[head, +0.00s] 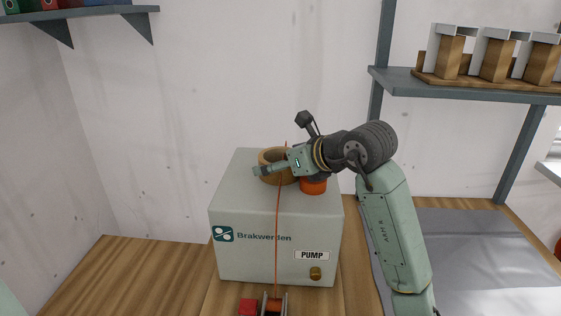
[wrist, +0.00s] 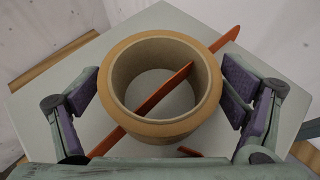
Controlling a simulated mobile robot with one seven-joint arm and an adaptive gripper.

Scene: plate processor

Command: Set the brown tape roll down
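The brown tape roll (wrist: 115,90) is a short, wide ring standing flat on its rim, with its hole facing my wrist camera. In the head view the roll (head: 265,156) is at the top of the pale box (head: 235,195); I cannot tell if its underside touches the lid. My gripper (wrist: 160,85) straddles it, one purple pad on each side. The pads are wide apart and very near the roll's outer wall; whether they press on it is unclear. In the head view my gripper (head: 262,171) partly covers the roll.
An orange cylinder (head: 313,186) stands on the box beside the roll. A thin orange strip (head: 277,240) runs down the box front; it also shows through the roll's hole (wrist: 160,90). A shelf (head: 480,92) with wooden blocks is at right, and a grey mat (head: 470,250) lies below.

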